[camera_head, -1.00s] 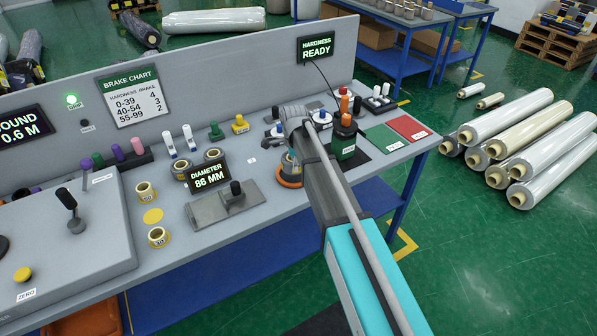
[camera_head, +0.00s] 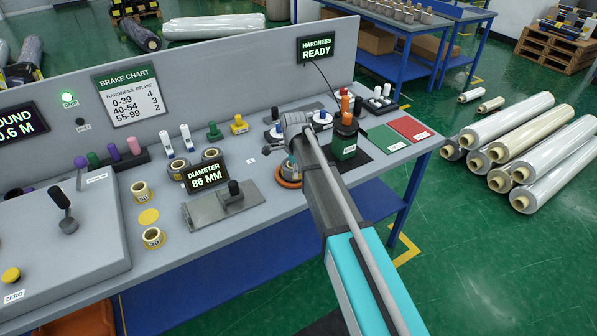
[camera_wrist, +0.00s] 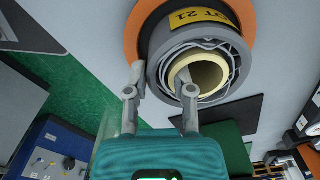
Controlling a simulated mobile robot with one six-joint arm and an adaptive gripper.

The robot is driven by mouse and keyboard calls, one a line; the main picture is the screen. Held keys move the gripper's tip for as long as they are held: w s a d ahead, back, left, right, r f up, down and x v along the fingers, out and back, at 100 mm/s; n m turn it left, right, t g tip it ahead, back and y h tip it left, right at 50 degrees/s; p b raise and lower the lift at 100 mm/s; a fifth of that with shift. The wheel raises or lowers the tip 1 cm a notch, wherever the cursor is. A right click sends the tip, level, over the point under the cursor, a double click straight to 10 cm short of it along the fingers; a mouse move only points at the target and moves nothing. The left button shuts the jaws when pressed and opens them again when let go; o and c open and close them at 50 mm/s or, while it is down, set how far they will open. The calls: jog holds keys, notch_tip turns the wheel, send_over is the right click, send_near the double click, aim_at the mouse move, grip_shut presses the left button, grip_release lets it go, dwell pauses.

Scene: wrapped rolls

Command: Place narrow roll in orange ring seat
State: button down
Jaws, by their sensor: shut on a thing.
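The orange ring seat (camera_wrist: 133,30) shows around the roll's far end. In the head view the orange ring (camera_head: 289,183) sits on the bench just below my arm's end, with the roll (camera_head: 290,168) at it. My arm hides much of the roll and gripper there. I cannot tell whether the roll rests fully in the ring.
A diameter display (camera_head: 207,178) and a grey slide fixture (camera_head: 222,206) stand left of the ring. A green device with orange knobs (camera_head: 345,138) is close on the right. Green (camera_head: 384,138) and red (camera_head: 410,127) mats lie farther right.

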jog(key=shift+f, duration=0.1)
jog(key=shift+c, duration=2.4)
grip_release()
notch_tip(320, 180, up, 12)
jog(key=p, duration=1.2)
